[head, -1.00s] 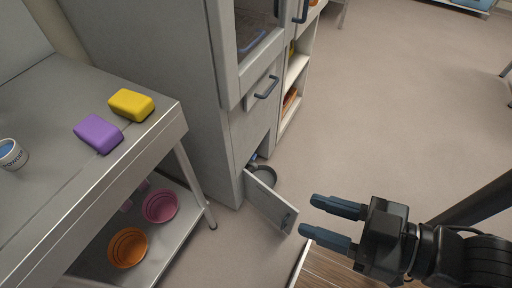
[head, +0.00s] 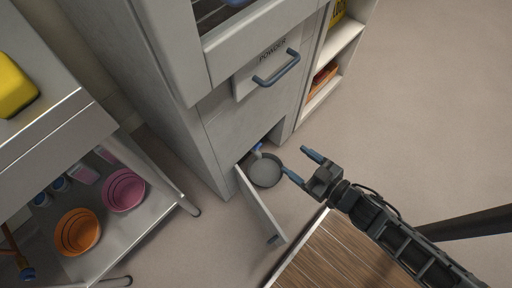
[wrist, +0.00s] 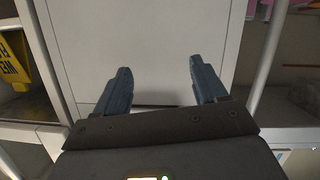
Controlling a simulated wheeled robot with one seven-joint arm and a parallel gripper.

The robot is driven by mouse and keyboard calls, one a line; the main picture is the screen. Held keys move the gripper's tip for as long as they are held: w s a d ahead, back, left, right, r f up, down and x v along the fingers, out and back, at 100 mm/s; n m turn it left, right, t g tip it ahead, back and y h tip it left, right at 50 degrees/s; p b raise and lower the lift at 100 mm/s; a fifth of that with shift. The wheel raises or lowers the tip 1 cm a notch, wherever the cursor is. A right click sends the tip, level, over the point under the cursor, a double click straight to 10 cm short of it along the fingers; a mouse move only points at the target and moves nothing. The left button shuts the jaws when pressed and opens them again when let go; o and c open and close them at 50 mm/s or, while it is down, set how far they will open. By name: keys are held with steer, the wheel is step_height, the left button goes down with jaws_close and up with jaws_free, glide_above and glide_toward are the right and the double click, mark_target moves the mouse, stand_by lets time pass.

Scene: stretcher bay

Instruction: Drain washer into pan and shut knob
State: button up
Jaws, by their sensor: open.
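The washer (head: 232,125) is the tall grey-white cabinet with a drawer marked POWDER. Its low drain flap (head: 262,210) stands open. A grey round pan (head: 265,171) sits on the floor at the drain opening, behind the flap, with its handle pointing right. A small blue knob (head: 256,148) shows just above the pan, partly in the opening's shadow. My gripper (head: 298,164) is open and empty, beside the pan's handle in the picture; whether it touches the handle I cannot tell. In the wrist view my open fingers (wrist: 164,90) face a plain pale panel. Pan and knob are not seen there.
A metal table with a lower shelf (head: 150,215) stands left, holding an orange bowl (head: 78,232) and a pink bowl (head: 123,190). A yellow block (head: 12,85) lies on top. A wooden surface (head: 325,255) is at lower right. Open shelving stands right of the washer; floor beyond is clear.

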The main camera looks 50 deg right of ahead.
steer(key=w+d+f+b, duration=0.2)
steer(key=w+f+b, duration=0.15)
steer(key=f, duration=0.45)
steer(key=w+d+f+b, duration=0.3)
steer(key=w+f, duration=0.2)
steer(key=f, duration=0.4)
steer(key=m+g+y+b, duration=0.1)
steer(key=b, duration=0.3)
glide_toward(257, 145)
steer(key=x, duration=0.4)
steer(key=b+x, duration=0.3)
steer(key=x, duration=0.3)
steer(key=shift+w+f+b, duration=0.2)
steer(key=shift+f+b, duration=0.05)
steer(key=shift+b, duration=0.15)
steer(key=shift+w, duration=0.3)
steer(key=shift+c, duration=0.2)
steer(key=c, duration=0.9)
